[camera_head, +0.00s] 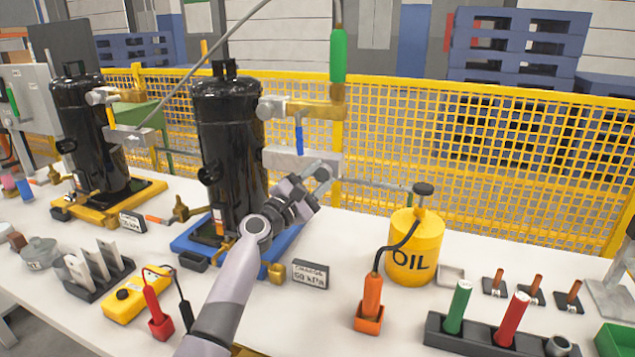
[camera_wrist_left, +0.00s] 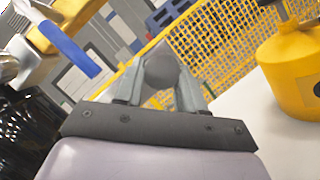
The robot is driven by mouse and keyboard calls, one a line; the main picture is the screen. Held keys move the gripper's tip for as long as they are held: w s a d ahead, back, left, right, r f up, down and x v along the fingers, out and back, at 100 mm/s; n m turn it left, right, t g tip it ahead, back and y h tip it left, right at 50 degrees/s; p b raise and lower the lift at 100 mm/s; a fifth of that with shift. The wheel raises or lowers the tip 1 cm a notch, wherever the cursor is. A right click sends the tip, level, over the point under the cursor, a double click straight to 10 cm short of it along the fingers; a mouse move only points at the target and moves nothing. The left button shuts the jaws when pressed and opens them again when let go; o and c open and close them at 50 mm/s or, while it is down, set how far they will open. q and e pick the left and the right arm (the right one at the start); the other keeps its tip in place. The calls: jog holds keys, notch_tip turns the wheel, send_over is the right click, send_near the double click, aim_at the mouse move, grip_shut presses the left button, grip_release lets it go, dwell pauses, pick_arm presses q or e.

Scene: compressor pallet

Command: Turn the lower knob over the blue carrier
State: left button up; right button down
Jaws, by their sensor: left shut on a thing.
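The blue carrier (camera_head: 186,243) sits on the white table under a tall black compressor (camera_head: 229,150). The lower knob is a grey round piece (camera_wrist_left: 160,72) in the left wrist view, between the two fingers of my left gripper (camera_wrist_left: 158,85). The gripper is shut on it. In the head view my left gripper (camera_head: 320,172) is to the right of the compressor, above the carrier's right side, and mostly hides the knob. An upper grey knob (camera_head: 268,108) shows beside a brass fitting, untouched. My right gripper is in neither view.
A yellow oil can (camera_head: 415,248) stands right of my gripper, with a thin pipe at its top. A pressure display (camera_head: 310,274) stands before the carrier. A blue handle (camera_head: 299,138) hangs just above my gripper. A yellow mesh fence (camera_head: 480,160) runs behind the table.

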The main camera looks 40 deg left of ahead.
pick_arm(q)
jog(key=shift+n, duration=0.5)
jog(key=o, duration=1)
jog(key=shift+o, duration=0.2)
jog(key=shift+s+f, duration=0.1)
jog(key=shift+s, duration=0.15)
jog(key=v, duration=0.6)
jog(key=shift+s, duration=0.35)
jog(key=shift+f, duration=0.1)
